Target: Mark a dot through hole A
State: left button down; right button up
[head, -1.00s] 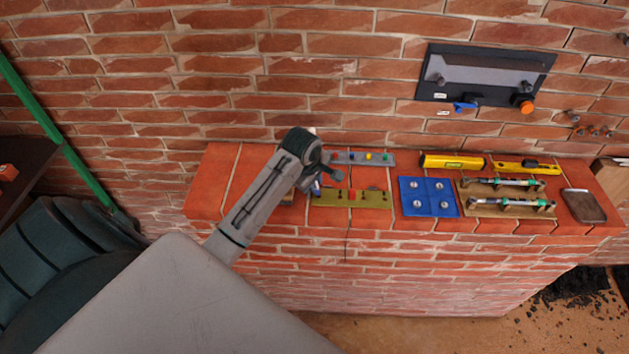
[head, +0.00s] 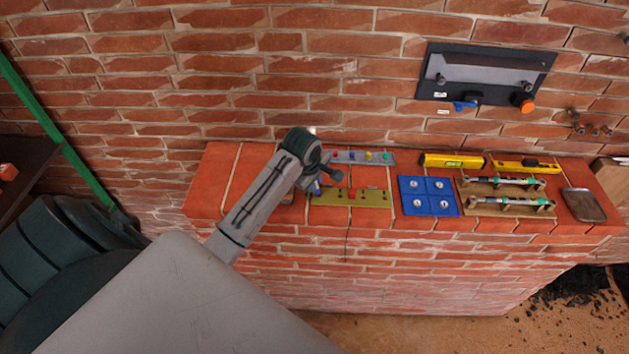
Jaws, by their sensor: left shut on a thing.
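My left gripper (head: 325,177) is over the left part of the brick ledge, beside the olive board. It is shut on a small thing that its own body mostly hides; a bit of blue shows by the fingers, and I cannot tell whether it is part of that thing. A dark plate (head: 433,92) with a grey bar (head: 490,75) is on the brick wall at the upper right, with a blue handle (head: 465,105), an orange knob (head: 526,106) and small white labels. The labels are too small to read, so I cannot pick out hole A. My right gripper is not in view.
On the ledge (head: 235,175) are the olive board (head: 350,197), a grey strip with coloured knobs (head: 355,157), a blue tray (head: 428,184), a yellow level (head: 452,161), a yellow-black tool (head: 525,167), a wooden rack (head: 490,211) and a dark tray (head: 583,205).

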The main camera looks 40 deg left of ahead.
pick_arm(q)
jog(key=shift+f, duration=0.25)
dwell(0.5)
jog(key=shift+r, duration=0.1)
jog(key=shift+r, duration=2.85)
